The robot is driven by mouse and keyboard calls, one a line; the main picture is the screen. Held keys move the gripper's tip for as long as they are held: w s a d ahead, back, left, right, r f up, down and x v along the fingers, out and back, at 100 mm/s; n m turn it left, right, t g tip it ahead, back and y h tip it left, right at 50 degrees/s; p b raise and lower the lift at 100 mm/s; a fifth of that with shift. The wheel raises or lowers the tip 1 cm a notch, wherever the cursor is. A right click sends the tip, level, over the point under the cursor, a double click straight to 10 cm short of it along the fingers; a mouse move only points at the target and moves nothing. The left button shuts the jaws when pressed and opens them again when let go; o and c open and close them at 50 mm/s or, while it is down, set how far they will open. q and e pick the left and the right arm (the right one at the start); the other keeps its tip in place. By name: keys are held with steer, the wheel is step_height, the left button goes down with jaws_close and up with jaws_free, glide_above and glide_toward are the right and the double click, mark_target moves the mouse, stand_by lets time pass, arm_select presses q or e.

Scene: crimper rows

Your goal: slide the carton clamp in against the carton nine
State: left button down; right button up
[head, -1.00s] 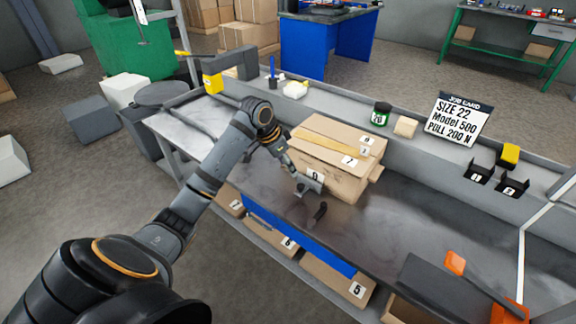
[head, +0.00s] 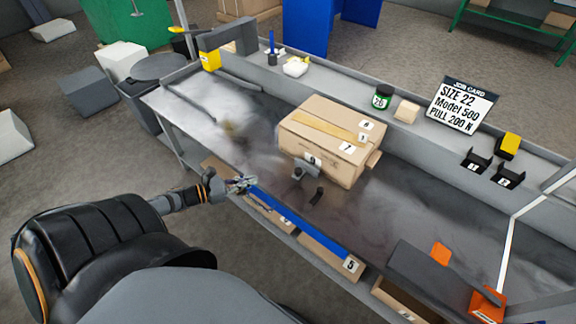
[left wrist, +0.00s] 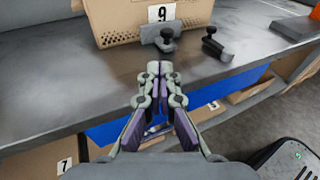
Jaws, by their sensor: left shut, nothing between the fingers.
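The carton nine (head: 318,150) is a brown cardboard box on the grey bench, and its 9 label shows in the left wrist view (left wrist: 162,13). The carton clamp (head: 304,170) is a small grey plate with a dark knob at the carton's front face. It also shows in the left wrist view (left wrist: 160,38), just below the label; whether it touches the carton I cannot tell. My left gripper (head: 246,184) is shut and empty near the bench's front edge, apart from the clamp. My right gripper is not in view.
A raised back shelf holds a green-lidded jar (head: 382,96), a job card (head: 463,105) and two black holders. A dark grey block (head: 436,272) and orange pieces are at the right front. Cartons sit under the bench.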

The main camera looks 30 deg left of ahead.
arm_select(q)
steer(key=shift+m+h, duration=0.4)
steer(key=shift+m, duration=0.1)
steer(key=b+x, duration=0.1)
steer(key=x, duration=0.1)
steer(key=b+x, duration=0.3)
steer(key=x, duration=0.1)
steer(key=shift+s+d+f, duration=0.25)
steer(key=shift+d+f, duration=0.1)
steer(key=shift+d, duration=0.05)
steer(key=b+x, duration=0.1)
steer(key=x, duration=0.2)
steer(key=b+x, duration=0.1)
steer(key=x, duration=0.2)
steer(key=shift+r+b, duration=0.2)
steer(key=shift+b, duration=0.2)
steer(key=shift+w+d, duration=0.35)
steer(key=shift+w, duration=0.3)
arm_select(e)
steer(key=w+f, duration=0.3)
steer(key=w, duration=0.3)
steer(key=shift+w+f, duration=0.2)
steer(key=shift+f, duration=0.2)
